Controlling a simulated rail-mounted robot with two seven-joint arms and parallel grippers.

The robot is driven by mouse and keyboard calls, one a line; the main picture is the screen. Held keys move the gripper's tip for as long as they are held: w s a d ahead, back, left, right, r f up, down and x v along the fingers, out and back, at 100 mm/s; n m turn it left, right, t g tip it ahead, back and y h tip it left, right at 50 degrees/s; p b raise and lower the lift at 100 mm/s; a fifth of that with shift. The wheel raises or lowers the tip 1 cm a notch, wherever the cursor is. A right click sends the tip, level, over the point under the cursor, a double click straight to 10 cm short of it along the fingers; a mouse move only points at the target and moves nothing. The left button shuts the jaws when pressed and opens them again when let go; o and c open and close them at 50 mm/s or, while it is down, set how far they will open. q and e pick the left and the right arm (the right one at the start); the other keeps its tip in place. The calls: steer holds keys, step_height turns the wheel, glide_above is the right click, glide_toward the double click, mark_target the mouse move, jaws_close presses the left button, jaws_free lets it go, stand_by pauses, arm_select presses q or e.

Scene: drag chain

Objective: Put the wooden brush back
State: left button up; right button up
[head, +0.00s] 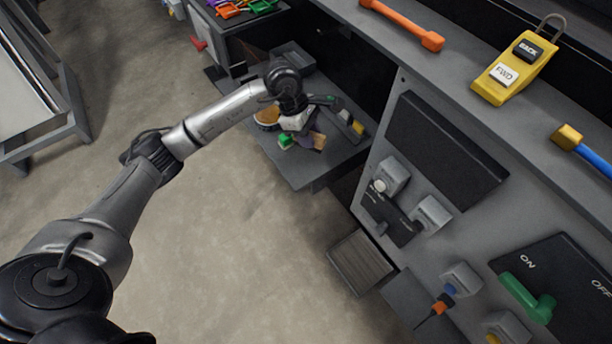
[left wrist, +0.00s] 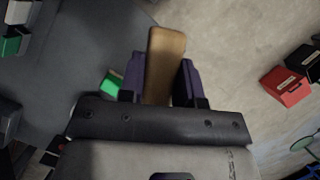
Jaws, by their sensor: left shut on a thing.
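The wooden brush shows in the left wrist view as a tan wooden block (left wrist: 166,58) standing up between the purple fingers of my left gripper (left wrist: 163,75). Both fingers are shut on it. In the head view my left gripper (head: 304,141) is over a low grey shelf (head: 310,175), with a small piece of the tan brush (head: 319,142) at its tip. The bristles are hidden. I cannot tell whether the brush touches the shelf. My right gripper is in neither view.
A round brown thing (head: 266,117) and a green block (head: 285,141) are close to my left gripper. A grey machine panel with switches and a green handle (head: 530,297) stands to the right. A red box (left wrist: 287,86) shows in the left wrist view. Open floor lies in front.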

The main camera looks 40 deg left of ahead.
arm_select(q)
steer(key=f+n+b, duration=0.1)
steer(key=f, duration=0.2)
steer(key=w+a+f+n+b, duration=0.1)
steer(key=f+b, duration=0.1)
steer(key=f, duration=0.1)
steer(key=a+f+n+t+b, duration=0.1)
steer(key=f, duration=0.3)
steer(key=shift+w+a, duration=0.2)
steer(key=shift+w, duration=0.1)
steer(key=shift+f+b, duration=0.6)
steer(key=shift+f, duration=1.15)
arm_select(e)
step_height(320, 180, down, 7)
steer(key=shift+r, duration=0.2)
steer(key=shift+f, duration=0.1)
arm_select(q)
steer(key=shift+a+f, duration=0.1)
steer(key=shift+f, duration=0.1)
steer(key=o, duration=0.9)
steer(key=shift+r, duration=0.1)
